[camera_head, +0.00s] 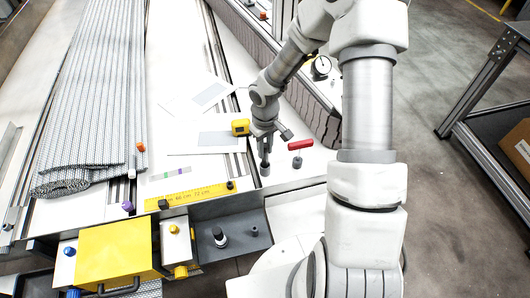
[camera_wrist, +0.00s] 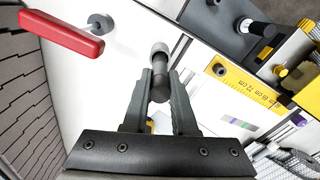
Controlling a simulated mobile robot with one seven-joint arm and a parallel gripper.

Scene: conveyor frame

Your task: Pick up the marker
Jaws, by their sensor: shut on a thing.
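A short black and grey cylinder that looks like the marker (camera_wrist: 159,60) stands between my gripper's fingers (camera_wrist: 160,85) in the wrist view. My gripper is shut on it, one finger on each side. In the head view my gripper (camera_head: 264,148) points down over the white bench surface, and the grey end of the marker (camera_head: 265,169) shows below the fingers. I cannot tell whether its lower end touches the surface.
A red-handled part (camera_head: 300,145) and a yellow tape measure (camera_head: 240,127) lie close beside my gripper. A yellow ruler (camera_head: 190,196) runs along the front edge. A dark block with black knobs (camera_head: 220,238) and a yellow box (camera_head: 115,252) stand in front.

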